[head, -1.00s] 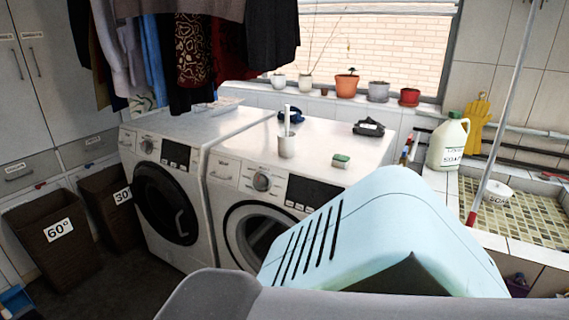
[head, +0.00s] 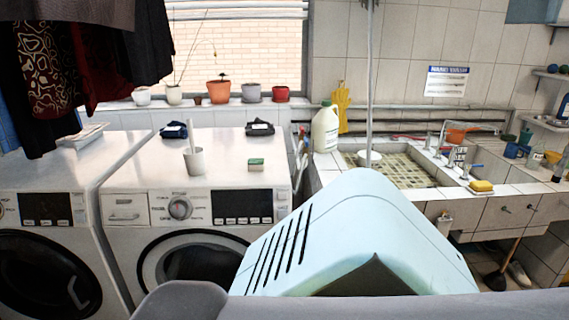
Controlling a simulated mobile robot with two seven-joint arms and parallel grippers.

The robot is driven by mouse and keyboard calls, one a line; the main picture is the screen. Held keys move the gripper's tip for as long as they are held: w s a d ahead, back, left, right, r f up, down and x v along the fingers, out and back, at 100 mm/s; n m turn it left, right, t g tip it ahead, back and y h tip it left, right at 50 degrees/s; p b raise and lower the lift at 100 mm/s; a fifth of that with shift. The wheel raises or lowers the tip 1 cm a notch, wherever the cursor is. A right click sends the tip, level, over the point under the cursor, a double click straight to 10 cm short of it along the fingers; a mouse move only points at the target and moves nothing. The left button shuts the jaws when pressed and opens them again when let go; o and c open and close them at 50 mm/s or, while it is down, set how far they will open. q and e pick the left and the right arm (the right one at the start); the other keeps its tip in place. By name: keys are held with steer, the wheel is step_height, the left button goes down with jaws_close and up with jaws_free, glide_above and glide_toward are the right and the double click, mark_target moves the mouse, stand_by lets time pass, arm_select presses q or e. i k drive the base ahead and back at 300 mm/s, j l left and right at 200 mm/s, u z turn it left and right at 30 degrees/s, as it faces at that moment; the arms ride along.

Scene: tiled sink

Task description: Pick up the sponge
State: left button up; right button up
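A yellow sponge-like block (head: 481,186) lies on the front edge of the tiled sink counter at the right, in front of the small tap. A small green and pale block (head: 256,164), which may also be a sponge, lies on top of the right washing machine. It is too small to tell for sure. Neither of my grippers shows in the head view. Large light blue and grey parts, apparently mine, fill the lower middle and cover part of the right machine and the counter front.
Two washing machines (head: 130,212) stand at the left, with a white cup (head: 194,161) on the right one. A white jug (head: 325,128) stands at the counter's left end beside the tiled basin (head: 415,177). Potted plants (head: 219,91) line the window sill. Hanging clothes (head: 85,60) are at upper left.

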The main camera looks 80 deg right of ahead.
mark_target(254, 165)
steer(key=i+l+z, duration=0.1)
steer(key=i+z, duration=0.15)
steer(key=z, duration=0.2)
steer(key=i+z, duration=0.55)
steer(key=z, duration=0.3)
steer(key=i+z, duration=0.4)
steer(key=i+j+z, duration=0.1)
steer(key=i+z, duration=0.25)
